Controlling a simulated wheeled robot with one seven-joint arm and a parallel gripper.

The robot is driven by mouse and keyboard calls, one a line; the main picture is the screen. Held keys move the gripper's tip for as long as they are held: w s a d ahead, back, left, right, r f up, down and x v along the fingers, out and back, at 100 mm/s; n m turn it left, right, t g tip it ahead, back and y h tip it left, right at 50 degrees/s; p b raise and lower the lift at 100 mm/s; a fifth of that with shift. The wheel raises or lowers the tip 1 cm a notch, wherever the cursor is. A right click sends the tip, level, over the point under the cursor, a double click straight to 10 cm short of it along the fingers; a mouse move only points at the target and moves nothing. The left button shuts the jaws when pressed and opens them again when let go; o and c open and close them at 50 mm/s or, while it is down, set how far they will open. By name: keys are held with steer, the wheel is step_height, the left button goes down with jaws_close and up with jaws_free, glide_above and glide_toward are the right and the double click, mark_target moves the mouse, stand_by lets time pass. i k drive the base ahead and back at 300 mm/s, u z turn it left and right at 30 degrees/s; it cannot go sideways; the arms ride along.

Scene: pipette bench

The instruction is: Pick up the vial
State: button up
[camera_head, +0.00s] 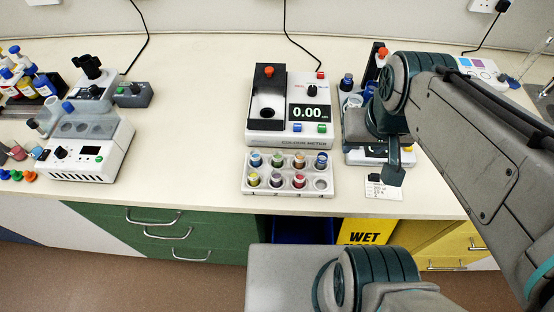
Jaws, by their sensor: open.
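Several small vials with coloured contents stand upright in a white rack (289,190) in front of the colour meter. The back row holds a blue vial (255,160) at left, a green, an orange and another blue vial (321,161) at right. The front right well is empty. Which vial the task means cannot be told. My gripper (393,174) is open and points down, right of the rack and apart from it. Only one finger shows clearly.
The colour meter (340,125) reads 0.00 behind the rack. A second device (365,156) with bottles is partly hidden by my arm. A white block device (90,165) and coloured bottles stand at left. The bench between them and the meter (190,110) is clear.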

mark_target(276, 174)
steer(key=k, duration=1)
steer(key=u, duration=1.85)
steer(key=i, duration=1.2)
steer(key=z, duration=2.5)
